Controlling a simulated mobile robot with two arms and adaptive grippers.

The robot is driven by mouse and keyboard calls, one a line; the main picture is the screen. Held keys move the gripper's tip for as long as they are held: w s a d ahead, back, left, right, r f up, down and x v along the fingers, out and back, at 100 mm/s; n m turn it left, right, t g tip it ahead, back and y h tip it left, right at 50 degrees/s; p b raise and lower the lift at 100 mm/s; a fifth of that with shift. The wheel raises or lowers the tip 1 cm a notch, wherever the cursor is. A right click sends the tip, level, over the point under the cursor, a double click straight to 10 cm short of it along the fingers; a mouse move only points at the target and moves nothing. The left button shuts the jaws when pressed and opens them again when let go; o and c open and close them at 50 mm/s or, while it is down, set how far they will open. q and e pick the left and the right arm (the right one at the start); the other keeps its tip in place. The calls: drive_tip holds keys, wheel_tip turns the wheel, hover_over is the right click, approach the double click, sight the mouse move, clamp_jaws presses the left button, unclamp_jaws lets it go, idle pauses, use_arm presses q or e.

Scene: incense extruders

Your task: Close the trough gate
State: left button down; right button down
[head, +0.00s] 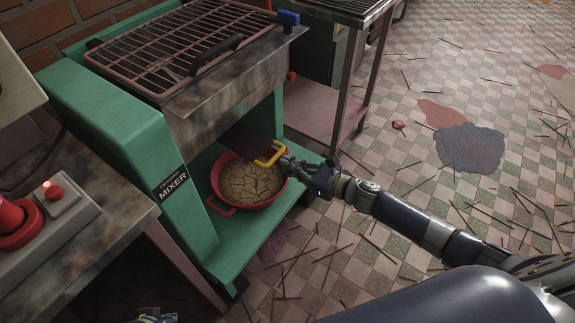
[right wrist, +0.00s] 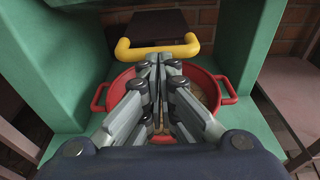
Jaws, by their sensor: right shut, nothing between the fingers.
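The trough gate (head: 243,139) is a dark flat plate that sticks out below the metal trough (head: 215,108) of the green mixer (head: 125,140). Its yellow handle (head: 269,155) is at the outer end. In the right wrist view the handle (right wrist: 157,51) spans the view just ahead of the fingertips, with the dark plate (right wrist: 157,24) behind it. My right gripper (head: 284,161) is shut and empty, its tips (right wrist: 159,62) close to the handle; I cannot tell whether they touch. A small part of what may be my left gripper (head: 155,316) shows at the bottom edge.
A red two-handled pan (head: 216,185) with cracked tan paste stands on the mixer's green base under the gate. A grate (head: 180,50) covers the trough. A side table (head: 310,105) stands behind; a bench with red controls (head: 60,195) is at left. Sticks litter the floor.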

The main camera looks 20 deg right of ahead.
sight(277, 159)
use_arm(q)
drive_tip(key=shift+r, duration=0.4)
use_arm(e)
drive_tip(key=shift+w+a+f, duration=0.1)
drive_tip(key=shift+w+a, duration=0.2)
drive_tip(key=shift+w, duration=0.1)
